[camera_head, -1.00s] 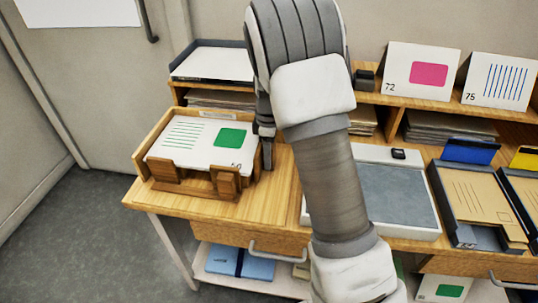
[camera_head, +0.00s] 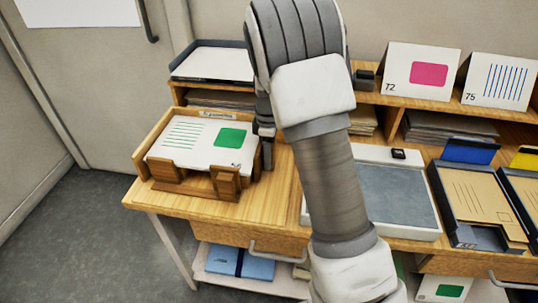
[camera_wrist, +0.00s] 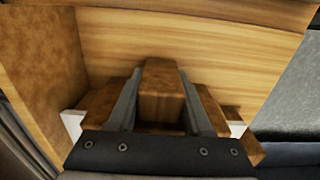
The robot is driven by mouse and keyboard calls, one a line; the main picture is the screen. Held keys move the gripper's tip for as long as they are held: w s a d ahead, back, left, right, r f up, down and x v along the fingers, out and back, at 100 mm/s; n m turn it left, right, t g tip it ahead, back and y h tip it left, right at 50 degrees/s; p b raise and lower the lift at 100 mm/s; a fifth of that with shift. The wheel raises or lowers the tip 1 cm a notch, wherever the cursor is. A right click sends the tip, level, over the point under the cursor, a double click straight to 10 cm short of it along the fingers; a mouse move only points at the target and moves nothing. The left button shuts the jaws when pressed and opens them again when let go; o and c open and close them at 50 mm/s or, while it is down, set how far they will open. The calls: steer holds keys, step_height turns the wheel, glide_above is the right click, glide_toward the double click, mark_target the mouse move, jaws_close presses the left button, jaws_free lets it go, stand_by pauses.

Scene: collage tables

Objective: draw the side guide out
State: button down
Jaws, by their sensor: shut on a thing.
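The side guide (camera_wrist: 160,90) is a wooden block standing between my gripper's two grey fingers in the wrist view. My gripper (camera_wrist: 160,106) is shut on it, with one finger against each side. In the head view, my gripper (camera_head: 266,152) points down at the right side of a wooden tray (camera_head: 150,158). The tray holds a stack of white cards (camera_head: 189,146) with green lines and a green block. The guide is mostly hidden there by my gripper and the tray's right side.
The tray stands on a wooden table (camera_head: 265,205) near its left end. A grey-topped white pad (camera_head: 395,195) lies to the right, with a brown folder tray (camera_head: 480,200) beyond. A shelf (camera_head: 390,98) runs behind. Bare tabletop lies right of the wooden tray.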

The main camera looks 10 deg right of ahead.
steer(key=shift+s+d, duration=0.3)
steer(key=shift+d, duration=0.45)
steer(key=shift+s+d, duration=0.3)
steer(key=shift+d, duration=0.5)
steer(key=shift+s+d, duration=0.3)
steer(key=shift+d, duration=0.45)
steer(key=shift+c, duration=1.6)
jaws_free()
steer(key=shift+d, duration=0.1)
step_height(320, 180, up, 18)
steer(key=p, duration=0.3)
steer(key=shift+f+p, duration=0.25)
steer(key=shift+p, duration=0.1)
